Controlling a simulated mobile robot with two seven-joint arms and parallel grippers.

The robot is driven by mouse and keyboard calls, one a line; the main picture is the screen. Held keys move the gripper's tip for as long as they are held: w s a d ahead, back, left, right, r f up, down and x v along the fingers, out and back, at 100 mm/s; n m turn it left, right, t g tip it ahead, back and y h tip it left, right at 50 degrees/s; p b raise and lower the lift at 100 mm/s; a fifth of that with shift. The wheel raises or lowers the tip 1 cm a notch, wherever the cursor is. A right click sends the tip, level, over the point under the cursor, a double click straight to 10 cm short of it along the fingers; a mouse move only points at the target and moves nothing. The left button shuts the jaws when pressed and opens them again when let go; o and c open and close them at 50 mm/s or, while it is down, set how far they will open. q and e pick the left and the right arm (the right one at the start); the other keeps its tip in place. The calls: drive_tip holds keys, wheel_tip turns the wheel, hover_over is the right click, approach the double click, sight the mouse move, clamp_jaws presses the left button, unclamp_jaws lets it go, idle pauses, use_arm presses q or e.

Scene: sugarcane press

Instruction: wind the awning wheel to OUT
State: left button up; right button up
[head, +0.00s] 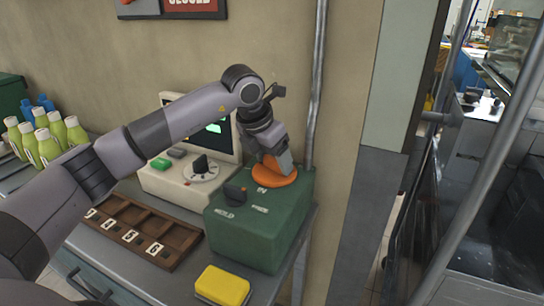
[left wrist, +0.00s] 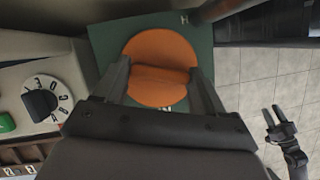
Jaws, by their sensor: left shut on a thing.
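The orange awning wheel (head: 274,179) lies on top of the green box (head: 255,245) at the right end of the counter. In the left wrist view the wheel (left wrist: 160,48) is a round disc with a raised bar across it. My left gripper (head: 284,170) reaches down onto the wheel and is shut on that bar; its fingers stand at both ends of it in the left wrist view. White lettering that looks like IN shows at the wheel's near side. The OUT mark cannot be made out. My right gripper (left wrist: 274,114) shows small at the right of the left wrist view, apparently open and empty.
A black lever knob (head: 235,193) stands on the box's near left. A cream machine with a screen and dial (head: 200,172) is left of it. A wooden tray (head: 135,225) and yellow sponge (head: 222,286) lie in front. A grey pipe (head: 316,85) rises behind the box.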

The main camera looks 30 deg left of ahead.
sight(268, 178)
use_arm(q)
drive_tip(key=n+y, duration=0.1)
drive_tip(key=n, duration=0.1)
drive_tip(key=shift+d+n, duration=0.1)
drive_tip(key=shift+n, duration=0.3)
drive_tip(key=shift+r+n, duration=0.1)
drive_tip(key=shift+n, duration=0.4)
drive_tip(key=shift+y, duration=0.3)
drive_tip(key=o, duration=1)
drive_tip(key=shift+o, duration=0.2)
drive_tip(key=v, duration=0.7)
